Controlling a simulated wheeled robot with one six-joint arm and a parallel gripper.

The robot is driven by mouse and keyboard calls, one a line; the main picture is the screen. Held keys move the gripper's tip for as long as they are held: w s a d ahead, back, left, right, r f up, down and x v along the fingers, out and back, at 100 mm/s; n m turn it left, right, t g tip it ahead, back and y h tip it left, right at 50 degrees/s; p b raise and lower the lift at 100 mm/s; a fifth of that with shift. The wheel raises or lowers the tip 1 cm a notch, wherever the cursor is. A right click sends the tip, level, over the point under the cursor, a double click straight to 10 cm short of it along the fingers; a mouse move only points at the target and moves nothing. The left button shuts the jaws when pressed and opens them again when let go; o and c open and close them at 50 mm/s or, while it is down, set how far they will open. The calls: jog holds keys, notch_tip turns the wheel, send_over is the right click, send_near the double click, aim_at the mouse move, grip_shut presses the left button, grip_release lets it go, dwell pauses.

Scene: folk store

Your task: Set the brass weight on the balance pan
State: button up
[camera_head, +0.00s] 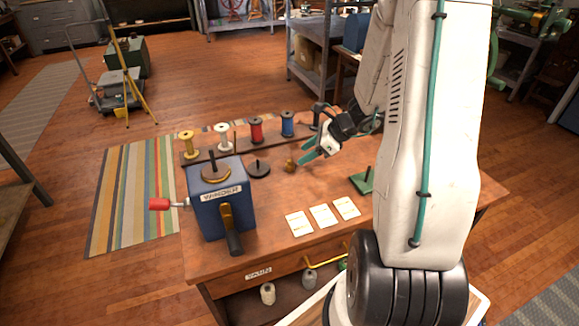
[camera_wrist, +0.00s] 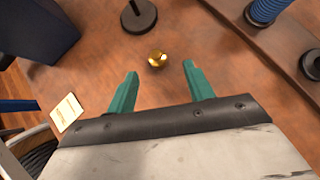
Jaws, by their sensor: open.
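The brass weight (camera_head: 290,165) is a small golden knob standing on the wooden table, left of my gripper (camera_head: 312,151) in the head view. In the wrist view the weight (camera_wrist: 157,59) lies just beyond the fingertips, roughly centred between them. My gripper (camera_wrist: 160,71) has two teal fingers, spread apart with nothing between them. I cannot make out a clear balance pan. A blue box (camera_head: 229,208) with a label has a brass disc (camera_head: 216,172) and post on top.
A dark disc with a post (camera_head: 259,169) stands left of the weight. A rack (camera_head: 237,147) of coloured spools runs along the back. A green base with a post (camera_head: 362,183) and several cards (camera_head: 323,215) lie to the right and front. Bare wood surrounds the weight.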

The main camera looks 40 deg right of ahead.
aim_at(292, 164)
jog(key=x, duration=0.6)
jog(key=shift+s+a+f, duration=0.15)
jog(key=shift+a+f, duration=0.05)
jog(key=shift+f, duration=0.05)
grip_shut()
jog(key=shift+r, duration=0.1)
